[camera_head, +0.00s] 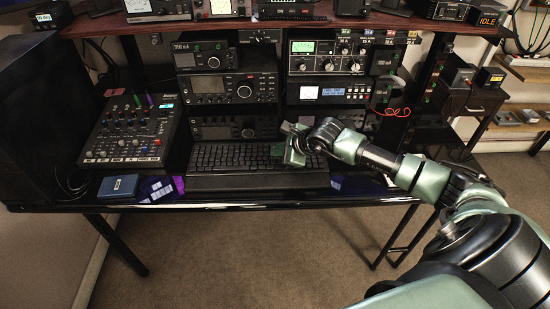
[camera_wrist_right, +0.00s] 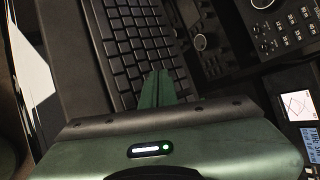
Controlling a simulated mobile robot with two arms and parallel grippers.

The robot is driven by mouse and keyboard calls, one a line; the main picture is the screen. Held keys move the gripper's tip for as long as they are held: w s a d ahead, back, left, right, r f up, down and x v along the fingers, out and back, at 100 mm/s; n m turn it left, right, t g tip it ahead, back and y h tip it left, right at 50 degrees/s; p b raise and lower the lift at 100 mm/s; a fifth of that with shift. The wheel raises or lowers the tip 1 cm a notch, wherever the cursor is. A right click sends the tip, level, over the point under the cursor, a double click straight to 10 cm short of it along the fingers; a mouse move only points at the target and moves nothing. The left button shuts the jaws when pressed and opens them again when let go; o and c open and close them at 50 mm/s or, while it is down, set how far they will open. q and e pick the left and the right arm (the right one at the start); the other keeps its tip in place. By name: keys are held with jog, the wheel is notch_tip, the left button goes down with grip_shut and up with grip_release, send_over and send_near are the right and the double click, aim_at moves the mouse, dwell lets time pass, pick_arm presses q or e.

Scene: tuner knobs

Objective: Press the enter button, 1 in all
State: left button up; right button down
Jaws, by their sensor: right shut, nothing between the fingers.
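A black keyboard (camera_head: 232,157) lies on the desk, and its keys also fill the upper middle of the right wrist view (camera_wrist_right: 135,35). The key labels are too small to read, so I cannot pick out the enter button. My right gripper (camera_head: 284,150) is over the right end of the keyboard and hides some keys there. In the right wrist view its green fingers (camera_wrist_right: 160,75) are together with nothing between them, pointing at the key rows. I cannot tell whether the tips touch a key. My left gripper is in neither view.
Stacked radio units (camera_head: 215,88) stand close behind the keyboard. A mixer (camera_head: 128,132) sits to its left, with a blue box (camera_head: 118,187) in front. A red cable (camera_head: 388,110) hangs at the right. The desk's front edge is close to the keyboard.

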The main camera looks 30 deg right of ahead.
aim_at(277, 159)
jog(key=shift+f+b, duration=0.3)
jog(key=shift+b, duration=0.1)
dwell(0.4)
jog(key=shift+r, duration=0.1)
jog(key=shift+r+p, duration=0.35)
jog(key=shift+r, duration=0.3)
jog(key=shift+r, duration=0.1)
jog(key=shift+r+p, duration=1.3)
jog(key=shift+r, duration=1.15)
